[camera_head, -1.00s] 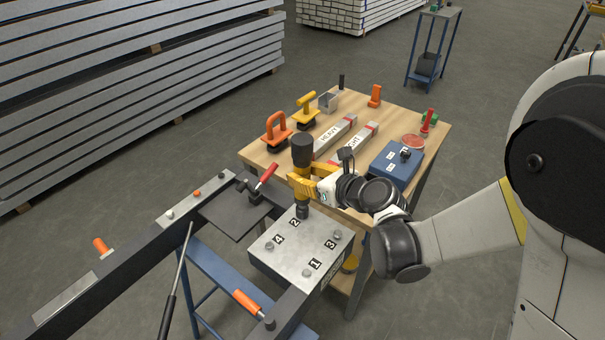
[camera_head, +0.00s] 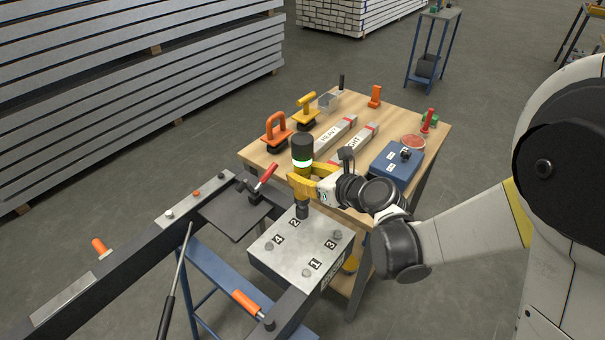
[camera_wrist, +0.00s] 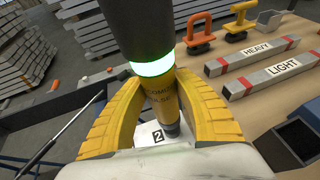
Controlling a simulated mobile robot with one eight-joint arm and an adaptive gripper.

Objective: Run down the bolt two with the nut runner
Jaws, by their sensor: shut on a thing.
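My gripper (camera_head: 303,183) has yellow fingers and is shut around the yellow body of the nut runner (camera_head: 302,146). The nut runner stands upright with a black top and a ring that glows green-white; it also shows in the wrist view (camera_wrist: 155,65). Its dark socket (camera_head: 302,209) is down at the corner of the steel plate (camera_head: 292,255) beside the label 2 (camera_head: 294,222). Bolt two is hidden under the socket. Other bolts show by labels 4 (camera_head: 269,246), 1 (camera_head: 306,272) and 3 (camera_head: 337,235).
A wooden table (camera_head: 400,112) behind the plate carries an orange-handled tool (camera_head: 276,132), a yellow-handled tool (camera_head: 306,110), bars marked HEAVY (camera_head: 333,134) and LIGHT (camera_head: 355,146), and a blue box (camera_head: 395,166). A red-handled clamp (camera_head: 265,177) stands left of the nut runner.

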